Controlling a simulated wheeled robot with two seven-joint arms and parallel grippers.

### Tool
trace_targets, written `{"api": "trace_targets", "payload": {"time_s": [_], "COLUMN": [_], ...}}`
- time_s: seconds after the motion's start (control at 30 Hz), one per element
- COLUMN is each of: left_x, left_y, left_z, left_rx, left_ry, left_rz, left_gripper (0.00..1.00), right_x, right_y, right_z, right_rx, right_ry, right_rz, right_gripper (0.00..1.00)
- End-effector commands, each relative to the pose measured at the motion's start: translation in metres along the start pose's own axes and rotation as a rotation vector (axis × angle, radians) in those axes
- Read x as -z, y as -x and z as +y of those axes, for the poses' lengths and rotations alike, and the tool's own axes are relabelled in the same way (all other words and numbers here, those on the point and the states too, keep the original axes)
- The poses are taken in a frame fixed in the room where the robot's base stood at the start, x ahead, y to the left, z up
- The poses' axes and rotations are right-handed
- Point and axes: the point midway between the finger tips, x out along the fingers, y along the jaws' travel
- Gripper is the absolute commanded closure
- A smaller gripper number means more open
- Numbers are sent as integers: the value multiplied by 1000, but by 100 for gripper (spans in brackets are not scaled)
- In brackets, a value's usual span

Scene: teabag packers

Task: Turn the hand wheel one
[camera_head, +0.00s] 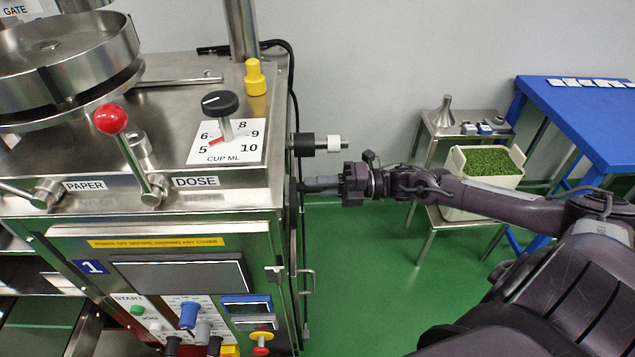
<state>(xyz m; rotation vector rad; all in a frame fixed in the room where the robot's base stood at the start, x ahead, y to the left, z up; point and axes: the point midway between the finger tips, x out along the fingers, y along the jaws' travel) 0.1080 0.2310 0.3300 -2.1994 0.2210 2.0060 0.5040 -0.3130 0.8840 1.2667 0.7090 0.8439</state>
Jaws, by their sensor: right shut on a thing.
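The packing machine marked 1 (92,267) fills the left of the head view. The hand wheel (293,235) is on the machine's right side and shows nearly edge-on as a thin dark rim. My right gripper (312,185) reaches in from the right and is shut at the wheel, near the upper part of its rim. The fingers hide the exact spot of the grip, so I cannot tell rim from handle. My left gripper is not in view.
A black collar with a white end piece (335,143) sticks out just above my gripper. A metal door handle (308,282) sits below. A steel stand with a crate of green leaves (456,163) and a blue table (580,110) stand behind. Green floor lies free between.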

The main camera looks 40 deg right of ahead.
Motion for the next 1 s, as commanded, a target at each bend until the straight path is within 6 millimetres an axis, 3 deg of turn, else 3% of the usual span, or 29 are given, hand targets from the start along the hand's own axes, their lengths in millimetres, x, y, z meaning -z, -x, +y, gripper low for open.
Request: {"api": "trace_targets", "payload": {"time_s": [1.0], "left_x": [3], "left_y": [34], "left_z": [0], "left_rx": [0], "left_ry": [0], "left_rz": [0], "left_gripper": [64], "right_x": [26], "right_y": [0], "right_z": [-31], "right_rx": [1], "right_ry": [-969], "right_rz": [-2], "right_gripper": [100]}}
